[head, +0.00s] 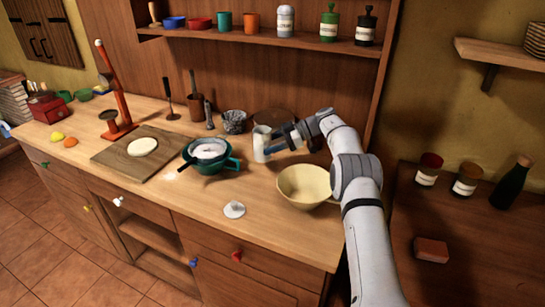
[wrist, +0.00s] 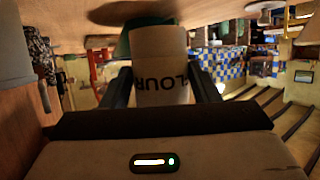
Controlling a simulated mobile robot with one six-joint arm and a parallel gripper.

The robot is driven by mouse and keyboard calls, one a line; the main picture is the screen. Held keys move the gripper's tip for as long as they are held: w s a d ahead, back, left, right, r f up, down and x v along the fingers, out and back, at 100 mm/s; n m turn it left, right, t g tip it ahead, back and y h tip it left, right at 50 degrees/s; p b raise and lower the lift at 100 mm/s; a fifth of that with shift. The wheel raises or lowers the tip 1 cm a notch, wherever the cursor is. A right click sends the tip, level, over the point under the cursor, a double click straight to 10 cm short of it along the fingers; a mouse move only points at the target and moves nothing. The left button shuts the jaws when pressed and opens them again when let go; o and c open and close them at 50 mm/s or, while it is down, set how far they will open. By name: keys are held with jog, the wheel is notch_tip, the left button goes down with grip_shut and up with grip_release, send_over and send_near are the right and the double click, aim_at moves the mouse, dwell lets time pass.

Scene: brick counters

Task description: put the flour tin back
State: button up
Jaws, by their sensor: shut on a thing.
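The flour tin (head: 260,145) is a pale cylinder with dark lettering. It is in front of my gripper on the counter's right half, between the teal bowl and the cream bowl. My gripper (head: 276,142) is shut on its sides. In the wrist view the tin (wrist: 160,72) sits between the two dark fingers, with part of the word FLOUR showing. I cannot tell whether its base touches the counter. A small whitish disc with a knob, like a lid (head: 234,209), lies on the counter near the front edge.
The wall shelf (head: 225,34) holds cups, small bowls and several lidded tins. A teal bowl (head: 232,163) holds a sieve with white powder. A board (head: 120,153) carries dough. The counter's front middle is mostly clear.

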notch_tip(320, 180, down, 5)
jog(key=shift+d, duration=0.15)
jog(key=shift+s+r, duration=0.1)
jog(key=o, duration=0.8)
jog(key=shift+f, duration=0.25)
jog(key=shift+c, duration=0.2)
jog(key=o, duration=0.4)
jog(key=shift+o, duration=0.2)
jog(key=shift+r, duration=0.1)
